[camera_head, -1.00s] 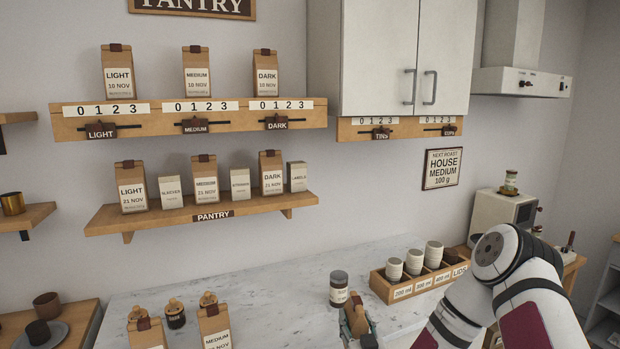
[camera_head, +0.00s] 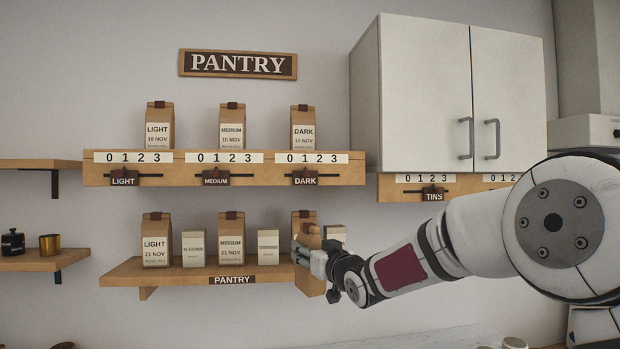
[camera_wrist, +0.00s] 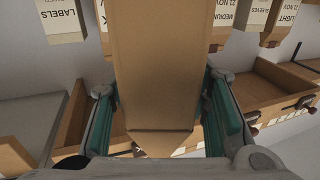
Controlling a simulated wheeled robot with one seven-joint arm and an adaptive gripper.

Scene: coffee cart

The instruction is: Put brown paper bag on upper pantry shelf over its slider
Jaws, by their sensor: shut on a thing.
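My gripper (camera_head: 318,256) is shut on a brown paper bag (camera_wrist: 165,75), in front of the right end of the lower pantry shelf. In the wrist view the bag's plain brown face fills the middle, between the fingers; no label shows on it. In the head view my fingers hide much of it. The upper pantry shelf (camera_head: 230,174) is above my gripper. It bears LIGHT (camera_head: 159,132), MEDIUM (camera_head: 232,132) and DARK (camera_head: 303,132) bags dated 10 NOV. Its front has LIGHT (camera_head: 123,181), MEDIUM (camera_head: 215,181) and DARK (camera_head: 305,180) sliders below number strips.
The lower shelf (camera_head: 180,273) holds LIGHT (camera_head: 155,240) and MEDIUM (camera_head: 231,240) bags with small boxes between. A dark-clipped bag (camera_head: 302,215) shows partly behind my gripper. The white cabinet (camera_head: 425,100) stands right of the upper shelf. Space shows between the upper shelf's bags.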

